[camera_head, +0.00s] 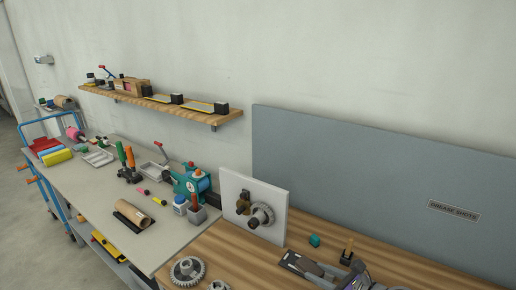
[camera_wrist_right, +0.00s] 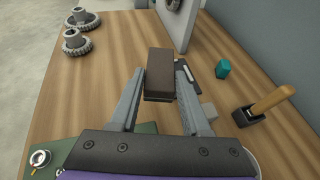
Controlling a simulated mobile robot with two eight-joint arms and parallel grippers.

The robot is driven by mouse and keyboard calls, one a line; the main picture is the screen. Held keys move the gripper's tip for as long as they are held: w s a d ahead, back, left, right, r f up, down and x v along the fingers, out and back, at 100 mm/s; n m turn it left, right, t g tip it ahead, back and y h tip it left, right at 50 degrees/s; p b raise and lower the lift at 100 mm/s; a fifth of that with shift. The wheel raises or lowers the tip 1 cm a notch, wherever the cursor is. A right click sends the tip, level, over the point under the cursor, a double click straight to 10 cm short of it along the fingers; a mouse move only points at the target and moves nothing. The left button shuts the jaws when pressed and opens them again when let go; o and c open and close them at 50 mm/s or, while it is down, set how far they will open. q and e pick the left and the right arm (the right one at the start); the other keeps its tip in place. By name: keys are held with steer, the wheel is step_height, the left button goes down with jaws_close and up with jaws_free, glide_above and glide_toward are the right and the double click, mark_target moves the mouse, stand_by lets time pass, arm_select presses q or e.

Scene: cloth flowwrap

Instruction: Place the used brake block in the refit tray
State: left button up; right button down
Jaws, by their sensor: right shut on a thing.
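The used brake block appears as a dark brown rectangular block (camera_wrist_right: 160,70) between the two grey fingers of my right gripper (camera_wrist_right: 161,78). The right gripper is shut on it, above the wooden worktop (camera_wrist_right: 112,60). In the head view the block (camera_head: 299,261) and the right gripper (camera_head: 312,268) show near the bottom right. Two shallow grey trays lie on the grey bench at left, one toward the back (camera_head: 97,158) and one further right (camera_head: 152,170). I cannot tell whether either is the refit tray. My left gripper is not in view.
Gears (camera_wrist_right: 77,42) stand on the wood at the left. A teal piece (camera_wrist_right: 222,69) and a wooden-handled tool in a black holder (camera_wrist_right: 265,104) are right of the gripper. A white panel with gears (camera_head: 252,205) stands upright. A shelf (camera_head: 160,103) hangs on the wall.

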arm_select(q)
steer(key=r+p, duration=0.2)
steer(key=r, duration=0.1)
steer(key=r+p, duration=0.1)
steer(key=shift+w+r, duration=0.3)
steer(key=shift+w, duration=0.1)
arm_select(e)
steer(key=w+m+h, duration=0.1)
steer(key=w+r+m+t+h, duration=0.1)
steer(key=w+m+h, duration=0.1)
steer(key=w+d+m+t+h, duration=0.1)
steer(key=shift+w+r, duration=0.2)
steer(key=shift+w, duration=0.1)
steer(key=shift+t, duration=0.3)
